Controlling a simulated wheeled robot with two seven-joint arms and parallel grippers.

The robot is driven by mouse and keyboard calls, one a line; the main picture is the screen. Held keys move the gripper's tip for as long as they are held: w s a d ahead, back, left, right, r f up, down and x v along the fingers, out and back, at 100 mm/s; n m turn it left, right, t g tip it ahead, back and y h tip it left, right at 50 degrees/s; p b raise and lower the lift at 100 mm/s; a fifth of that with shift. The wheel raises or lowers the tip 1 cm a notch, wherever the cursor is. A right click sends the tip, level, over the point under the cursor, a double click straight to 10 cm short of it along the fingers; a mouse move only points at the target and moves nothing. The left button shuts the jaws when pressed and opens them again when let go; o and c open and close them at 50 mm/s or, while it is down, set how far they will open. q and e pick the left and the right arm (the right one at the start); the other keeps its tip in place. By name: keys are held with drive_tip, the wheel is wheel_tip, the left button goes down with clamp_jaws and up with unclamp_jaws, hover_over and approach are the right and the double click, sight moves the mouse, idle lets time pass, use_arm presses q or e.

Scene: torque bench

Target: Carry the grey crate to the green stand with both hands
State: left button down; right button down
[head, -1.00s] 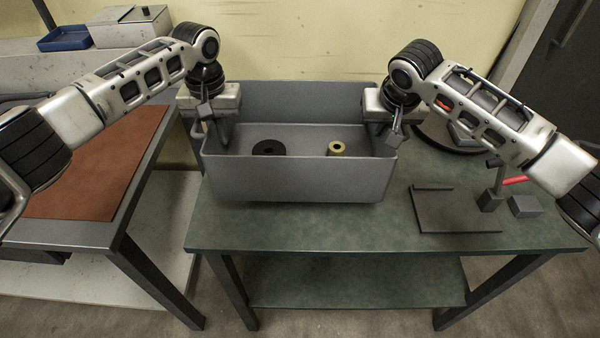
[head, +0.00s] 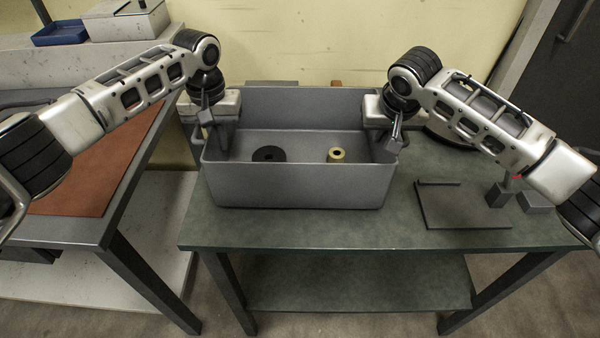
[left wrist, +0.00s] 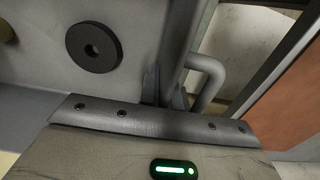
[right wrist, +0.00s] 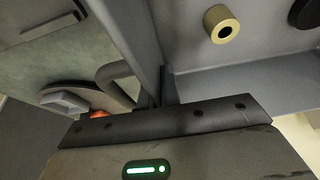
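The grey crate (head: 295,187) is over the green stand (head: 340,236), upright and looking level; I cannot tell whether its base touches the top or hangs just above. A black disc (head: 268,154) and a tan ring (head: 336,155) lie inside it. My left gripper (head: 220,132) is shut on the crate's left wall; the left wrist view shows the wall between its fingers (left wrist: 165,92), beside a handle. My right gripper (head: 387,135) is shut on the right wall likewise, its fingers in the right wrist view (right wrist: 157,92). The crate's underside is hidden.
A dark flat plate (head: 463,208) and small grey blocks (head: 535,202) lie on the stand, right of the crate. A table with a brown mat (head: 85,185) stands to the left, with a gap between. A wall rises behind. The stand's front strip is clear.

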use_arm(q)
drive_tip(key=shift+f, duration=0.45)
use_arm(e)
drive_tip(key=shift+f, duration=0.4)
use_arm(q)
drive_tip(key=c, duration=1.6)
unclamp_jaws()
drive_tip(key=shift+r, duration=0.1)
use_arm(e)
drive_tip(key=c, duration=1.6)
unclamp_jaws()
drive_tip(key=shift+r, duration=0.1)
use_arm(q)
drive_tip(key=shift+r, duration=0.15)
wheel_tip(320, 180, up, 12)
drive_tip(key=shift+f, duration=0.2)
use_arm(e)
drive_tip(key=v, duration=1.2)
drive_tip(key=shift+s, duration=0.1)
use_arm(q)
drive_tip(key=shift+s, duration=0.15)
use_arm(e)
drive_tip(key=shift+s, duration=0.1)
